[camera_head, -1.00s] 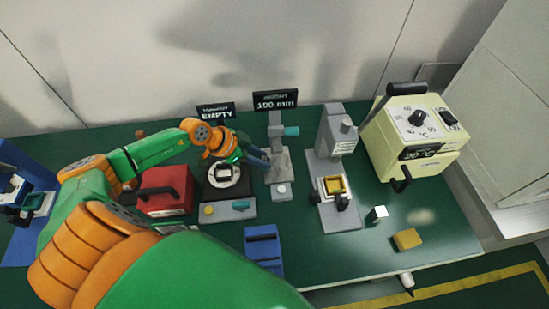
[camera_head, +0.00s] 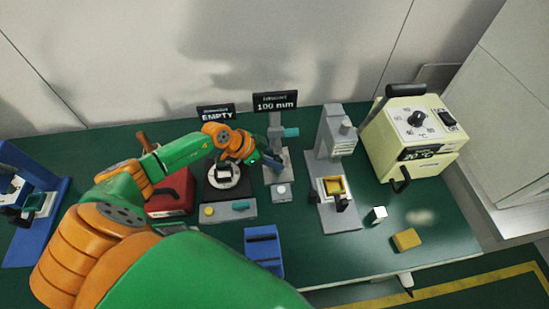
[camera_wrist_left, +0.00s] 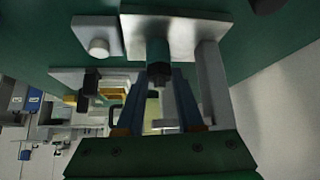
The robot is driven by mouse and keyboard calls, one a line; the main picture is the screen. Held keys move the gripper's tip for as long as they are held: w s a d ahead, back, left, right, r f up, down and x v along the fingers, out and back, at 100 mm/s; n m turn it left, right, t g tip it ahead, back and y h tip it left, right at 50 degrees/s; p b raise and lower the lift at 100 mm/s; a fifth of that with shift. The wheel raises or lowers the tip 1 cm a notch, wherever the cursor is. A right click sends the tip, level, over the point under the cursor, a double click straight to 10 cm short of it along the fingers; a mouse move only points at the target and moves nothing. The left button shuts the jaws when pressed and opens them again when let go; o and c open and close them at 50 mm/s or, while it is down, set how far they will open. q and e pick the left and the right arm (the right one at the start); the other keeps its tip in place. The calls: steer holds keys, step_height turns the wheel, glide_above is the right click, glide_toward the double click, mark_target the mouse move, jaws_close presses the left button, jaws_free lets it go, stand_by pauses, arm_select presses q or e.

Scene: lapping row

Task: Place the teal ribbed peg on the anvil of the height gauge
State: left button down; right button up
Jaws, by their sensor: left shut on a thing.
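The height gauge (camera_head: 275,128) stands at the back middle of the bench: a grey column with a teal side part, by a sign reading 100 mm. My left gripper (camera_head: 273,160) is at the gauge, in front of its column. In the left wrist view the fingers (camera_wrist_left: 160,88) are shut on the peg (camera_wrist_left: 157,52), which looks dark teal with a darker end and is mostly hidden between them. The gauge base (camera_wrist_left: 190,38) shows close beyond the peg; I cannot tell whether they touch. My right gripper is out of view.
Left of the gauge is a dark unit (camera_head: 215,209) with a round plate, by a sign reading EMPTY. A grey press-like stand (camera_head: 334,140) and a cream heater box (camera_head: 415,130) are to the right. A blue block (camera_head: 263,248) is in front; a red box (camera_head: 170,203) is left.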

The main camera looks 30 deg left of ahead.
arm_select(q)
steer(key=c, duration=0.5)
jaws_free()
steer(key=p+v, duration=0.1)
steer(key=v, duration=1.1)
steer(key=shift+r, duration=0.1)
steer(key=shift+s, duration=0.1)
